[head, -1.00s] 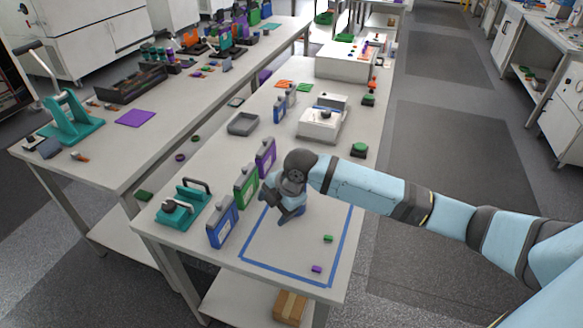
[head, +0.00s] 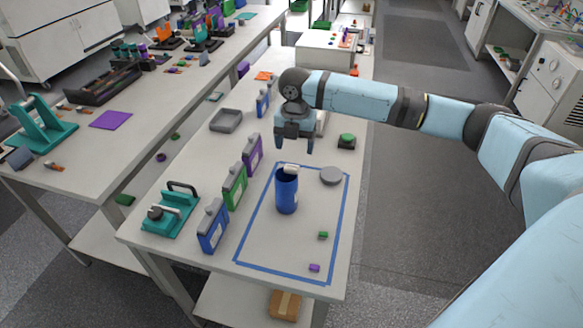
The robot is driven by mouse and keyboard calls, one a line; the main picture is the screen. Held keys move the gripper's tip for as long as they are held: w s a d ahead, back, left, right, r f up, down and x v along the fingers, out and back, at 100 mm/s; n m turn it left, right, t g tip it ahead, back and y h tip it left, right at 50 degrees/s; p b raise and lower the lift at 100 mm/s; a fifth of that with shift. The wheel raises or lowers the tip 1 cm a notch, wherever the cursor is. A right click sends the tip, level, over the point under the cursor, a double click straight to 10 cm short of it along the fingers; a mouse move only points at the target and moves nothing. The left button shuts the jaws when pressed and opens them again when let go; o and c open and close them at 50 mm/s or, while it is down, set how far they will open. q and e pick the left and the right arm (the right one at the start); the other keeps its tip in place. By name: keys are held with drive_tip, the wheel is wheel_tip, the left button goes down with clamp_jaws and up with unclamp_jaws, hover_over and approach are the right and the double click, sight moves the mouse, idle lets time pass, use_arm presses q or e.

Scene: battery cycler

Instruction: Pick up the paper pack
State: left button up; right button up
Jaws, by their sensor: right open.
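A blue cylindrical canister (head: 286,194) stands upright inside the blue taped rectangle on the near table. A small white piece (head: 290,168) shows at its open top; it may be the paper pack, but it is too small to tell for sure. My right gripper (head: 294,146) points down above and slightly behind the canister, apart from it. Its two fingers are spread with nothing between them. My left gripper is not in view.
A grey disc (head: 331,176) lies right of the canister. Blue (head: 212,228), green (head: 235,186) and purple (head: 252,154) cases stand in a row to the left. A teal press (head: 170,212) stands at the near left. Small green (head: 323,235) and purple (head: 314,268) blocks lie in front.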

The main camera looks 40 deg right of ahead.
sight(292, 165)
drive_tip(key=shift+f, duration=0.8)
drive_tip(key=f, duration=0.2)
drive_tip(key=a+f+p, duration=0.1)
drive_tip(key=f, duration=0.1)
drive_tip(key=shift+d+f, duration=0.1)
drive_tip(key=shift+f, duration=0.5)
drive_tip(key=c, duration=1.1)
drive_tip(key=shift+o, duration=0.2)
drive_tip(key=shift+r, duration=0.1)
wheel_tip(292, 165, up, 20)
drive_tip(key=b, duration=0.1)
drive_tip(key=shift+b, duration=0.4)
